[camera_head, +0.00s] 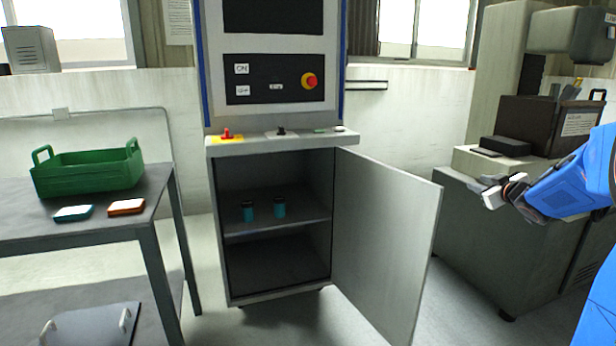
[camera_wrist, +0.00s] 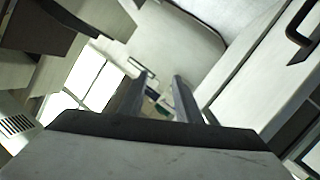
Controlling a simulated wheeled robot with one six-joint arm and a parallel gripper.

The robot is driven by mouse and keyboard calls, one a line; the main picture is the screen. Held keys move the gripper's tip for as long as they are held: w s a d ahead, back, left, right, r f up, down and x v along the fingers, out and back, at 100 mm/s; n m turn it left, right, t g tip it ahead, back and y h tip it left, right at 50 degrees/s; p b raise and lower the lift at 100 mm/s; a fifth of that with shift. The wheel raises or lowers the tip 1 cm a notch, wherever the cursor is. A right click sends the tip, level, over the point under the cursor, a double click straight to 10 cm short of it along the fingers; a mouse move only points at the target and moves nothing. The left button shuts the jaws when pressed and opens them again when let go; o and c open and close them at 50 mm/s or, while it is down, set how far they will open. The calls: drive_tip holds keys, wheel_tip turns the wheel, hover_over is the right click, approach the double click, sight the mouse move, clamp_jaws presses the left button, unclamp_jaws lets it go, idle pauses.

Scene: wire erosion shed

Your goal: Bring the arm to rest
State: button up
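My blue arm (camera_head: 575,185) reaches in from the right edge in the head view. My gripper (camera_head: 486,190) is at its end, in the air between the open cabinet door (camera_head: 385,240) and the grey machine on the right. In the wrist view my gripper (camera_wrist: 162,84) shows two dark fingers standing apart, with nothing held between them. The arm's lower links are mostly out of view.
A green crate (camera_head: 88,172) is on the left table (camera_head: 90,221). The right machine (camera_head: 500,235) carries a dark box (camera_head: 548,125) close to my arm.

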drive_tip(key=s+a+m+g+h, duration=0.2)
drive_tip(key=s+a, duration=0.3)
drive_tip(key=s, duration=0.4)
drive_tip(key=s+a+m+g+h, duration=0.25)
drive_tip(key=s+a, duration=0.25)
drive_tip(key=s, duration=0.3)
drive_tip(key=s+a+f+g+y, duration=0.1)
drive_tip(key=s+a+f, duration=0.3)
drive_tip(key=s, duration=0.6)
drive_tip(key=s+a+f+g+y, duration=0.2)
drive_tip(key=s+a+f, duration=0.3)
drive_tip(key=s, duration=0.6)
drive_tip(key=s+a+f+g+y, duration=0.1)
drive_tip(key=s+a+f+g, duration=0.2)
drive_tip(key=s+a, duration=0.4)
drive_tip(key=s+f+m, duration=0.1)
drive_tip(key=s, duration=0.2)
drive_tip(key=shift+s+a+f+y, duration=0.2)
drive_tip(key=shift+s+a+y, duration=0.05)
drive_tip(key=shift+s+y, duration=0.1)
